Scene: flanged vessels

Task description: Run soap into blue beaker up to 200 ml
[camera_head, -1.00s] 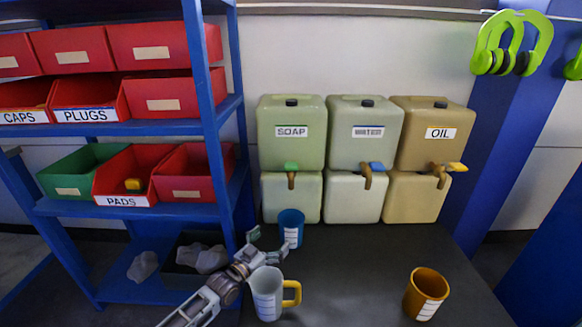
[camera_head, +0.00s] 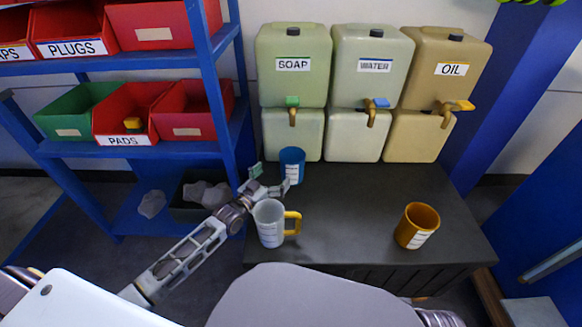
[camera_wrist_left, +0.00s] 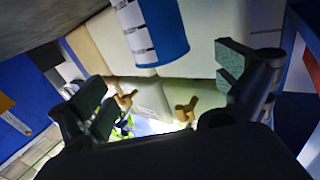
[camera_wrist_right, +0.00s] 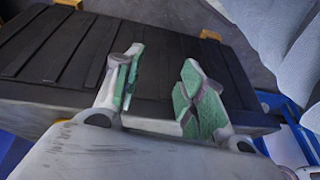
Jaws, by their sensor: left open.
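The blue beaker (camera_head: 291,165) stands upright on the dark bench, in front of the soap tank (camera_head: 292,65) and below its green-handled tap (camera_head: 292,102). It has a white scale strip; its contents cannot be made out. My left gripper (camera_head: 269,179) is open and empty, close to the beaker's left front side. In the left wrist view the beaker (camera_wrist_left: 160,28) shows ahead, between the spread fingers (camera_wrist_left: 155,92). My right gripper (camera_wrist_right: 160,88) is open and empty in the right wrist view, over the dark slatted bench side.
A white jug with a yellow handle (camera_head: 268,222) stands just in front of my left gripper. An orange beaker (camera_head: 417,226) is at the right. The water tank (camera_head: 371,65) and oil tank (camera_head: 445,68) stand beside the soap. A blue shelf (camera_head: 120,147) is left. Mid-bench is clear.

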